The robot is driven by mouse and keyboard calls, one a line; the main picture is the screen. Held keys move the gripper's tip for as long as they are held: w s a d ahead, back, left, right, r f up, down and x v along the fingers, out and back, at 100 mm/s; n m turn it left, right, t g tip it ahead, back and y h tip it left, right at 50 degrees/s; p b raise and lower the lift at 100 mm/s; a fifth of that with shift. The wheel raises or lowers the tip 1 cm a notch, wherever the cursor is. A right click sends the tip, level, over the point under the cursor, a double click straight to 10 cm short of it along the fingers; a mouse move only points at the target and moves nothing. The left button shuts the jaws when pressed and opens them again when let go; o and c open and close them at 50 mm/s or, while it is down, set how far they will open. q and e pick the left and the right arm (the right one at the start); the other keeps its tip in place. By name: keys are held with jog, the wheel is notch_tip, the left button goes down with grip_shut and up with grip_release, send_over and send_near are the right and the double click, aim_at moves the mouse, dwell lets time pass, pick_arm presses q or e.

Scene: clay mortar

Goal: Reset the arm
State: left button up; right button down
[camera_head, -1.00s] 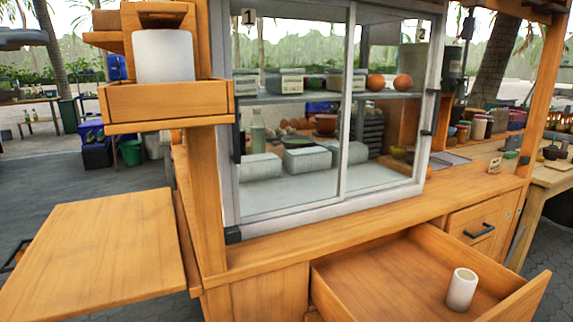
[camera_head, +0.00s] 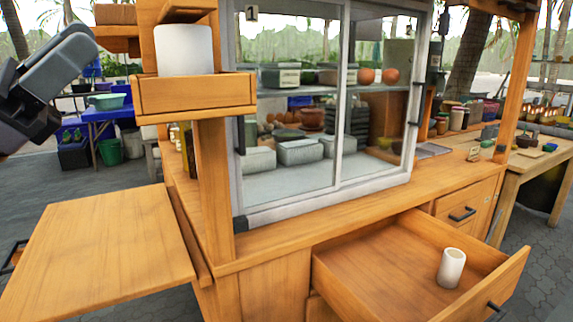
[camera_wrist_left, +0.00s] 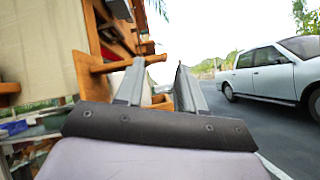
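My left gripper (camera_head: 70,62) is raised at the upper left of the head view, left of the wooden box on the post. In the left wrist view its two fingers (camera_wrist_left: 160,80) stand apart with nothing between them, so it is open and empty. My right gripper is in neither view.
An orange wooden stall has a glass display case (camera_head: 330,130). Its open drawer (camera_head: 370,268) holds a white cylinder (camera_head: 452,267). The post's wooden box (camera_head: 195,95) holds a larger white cylinder (camera_head: 184,48). A flat side board (camera_head: 100,250) is bare. A white car (camera_wrist_left: 275,70) stands beyond.

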pick_arm(q)
jog(key=w+a+f+n+t+y, duration=0.2)
jog(key=w+f+n+t+y, duration=0.2)
jog(key=f+n+t+y, duration=0.85)
jog(key=w+a+f+n+t+y, duration=0.3)
jog(key=n+y, duration=0.4)
jog(key=n, duration=1.3)
notch_tip(320, 180, down, 17)
jog(key=a+n+g+y, duration=0.1)
jog(key=n+g+y, duration=0.55)
jog(key=n, duration=0.35)
jog(key=s+d+f+n+g+h, duration=0.15)
jog(key=s+f+n+g, duration=0.6)
jog(key=f, duration=0.75)
jog(key=s+d+f+n+g+h, duration=0.15)
jog(key=s+f+g, duration=0.3)
jog(key=s, duration=0.45)
jog(key=s+d+f+n+g, duration=0.1)
jog(key=s+d+f+g, duration=0.2)
jog(key=s+f, duration=0.35)
jog(key=w+d+f+t+h, duration=0.2)
jog(key=w+d+f+t, duration=0.2)
jog(key=w+f+t, duration=0.15)
notch_tip(320, 180, up, 11)
jog(key=s+t+p, duration=0.1)
jog(key=p, duration=1.2)
jog(key=shift+s+a+r+m, duration=0.2)
jog(key=shift+s+a+m, duration=0.05)
jog(key=shift+a+m, duration=0.2)
